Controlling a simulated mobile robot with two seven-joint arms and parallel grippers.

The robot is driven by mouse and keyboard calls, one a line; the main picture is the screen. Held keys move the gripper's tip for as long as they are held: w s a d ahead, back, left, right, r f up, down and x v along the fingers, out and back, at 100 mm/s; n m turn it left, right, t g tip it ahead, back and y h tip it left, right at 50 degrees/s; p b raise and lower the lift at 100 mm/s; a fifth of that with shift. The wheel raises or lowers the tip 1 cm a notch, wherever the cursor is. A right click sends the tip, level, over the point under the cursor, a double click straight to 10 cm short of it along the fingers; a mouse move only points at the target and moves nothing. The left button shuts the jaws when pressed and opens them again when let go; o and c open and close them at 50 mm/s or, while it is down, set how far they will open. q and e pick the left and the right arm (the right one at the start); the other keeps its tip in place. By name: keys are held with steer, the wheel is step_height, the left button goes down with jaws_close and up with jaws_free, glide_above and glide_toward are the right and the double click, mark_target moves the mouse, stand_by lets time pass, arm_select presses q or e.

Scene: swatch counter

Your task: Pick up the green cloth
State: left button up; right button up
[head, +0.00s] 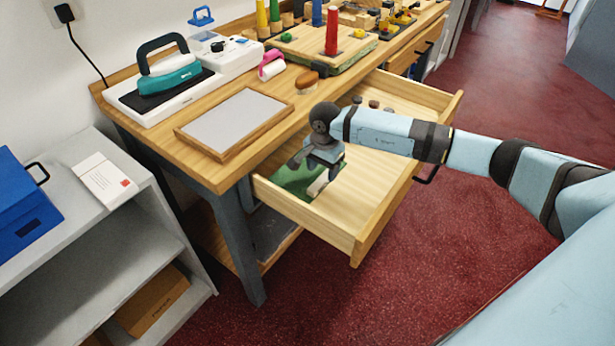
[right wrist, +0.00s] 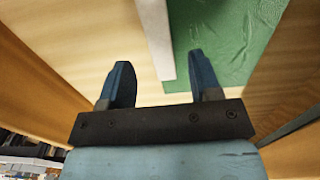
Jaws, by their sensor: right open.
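The green cloth (head: 292,180) lies flat in the open drawer, at its left end in the head view, partly hidden by my right gripper (head: 323,166). The cloth also shows in the right wrist view (right wrist: 228,45), at the top right. My right gripper, which also shows in the right wrist view (right wrist: 160,75), is open and empty. It points down into the drawer over the cloth's edge. A pale strip (right wrist: 156,38) runs along the cloth's edge, between the two fingers in the picture. My left gripper is not in view.
The drawer (head: 385,195) has raised wooden walls, and small round items (head: 372,104) lie at its far end. The workbench (head: 215,172) above holds a framed grey panel (head: 235,122) and a teal iron (head: 170,72). A grey shelf (head: 140,228) stands at the left.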

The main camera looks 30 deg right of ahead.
mark_target(322, 179)
step_height(322, 179, down, 4)
steer(key=shift+f, duration=0.1)
steer(key=c, duration=1.1)
steer(key=shift+o, duration=0.2)
